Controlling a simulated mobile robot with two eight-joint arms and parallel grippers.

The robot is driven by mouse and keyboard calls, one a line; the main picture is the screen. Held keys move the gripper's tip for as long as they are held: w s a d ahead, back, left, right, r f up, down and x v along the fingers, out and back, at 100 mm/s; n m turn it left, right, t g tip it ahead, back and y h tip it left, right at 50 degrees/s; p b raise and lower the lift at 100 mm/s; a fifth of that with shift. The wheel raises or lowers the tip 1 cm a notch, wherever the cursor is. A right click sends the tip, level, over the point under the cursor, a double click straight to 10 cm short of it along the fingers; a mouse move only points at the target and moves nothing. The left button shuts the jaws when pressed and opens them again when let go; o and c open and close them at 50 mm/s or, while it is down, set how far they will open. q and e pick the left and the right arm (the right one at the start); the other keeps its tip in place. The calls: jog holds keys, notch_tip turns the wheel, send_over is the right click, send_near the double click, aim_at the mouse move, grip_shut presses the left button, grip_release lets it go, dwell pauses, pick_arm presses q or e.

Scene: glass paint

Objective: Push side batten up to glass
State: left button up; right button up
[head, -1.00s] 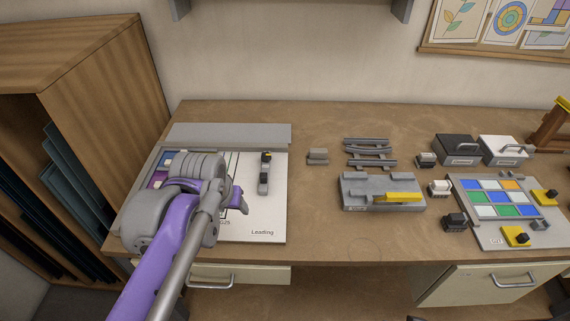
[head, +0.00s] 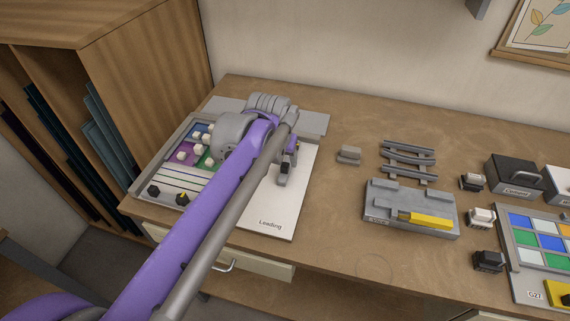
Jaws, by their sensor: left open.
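The leading board (head: 262,212), a white sheet marked "Leading", lies at the left of the bench. Coloured glass pieces (head: 187,138) with small white blocks on them lie at its left, partly hidden by my left arm. A short grey bar with a dark knob (head: 285,169), which looks like the side batten, lies right of the glass. My left gripper (head: 288,144) is open over the bar's far end. Its fingers are small and partly hidden, so I cannot tell whether they touch the bar. My right gripper is out of view.
Black knobs (head: 153,191) sit at the board's near left corner. A grey block (head: 348,155), a rack (head: 408,161) and a grey fixture with a yellow bar (head: 410,206) stand to the right. The bench front right of the board is clear.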

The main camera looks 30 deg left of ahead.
aim_at(285, 165)
pick_arm(q)
jog(key=shift+x, duration=2)
grip_shut()
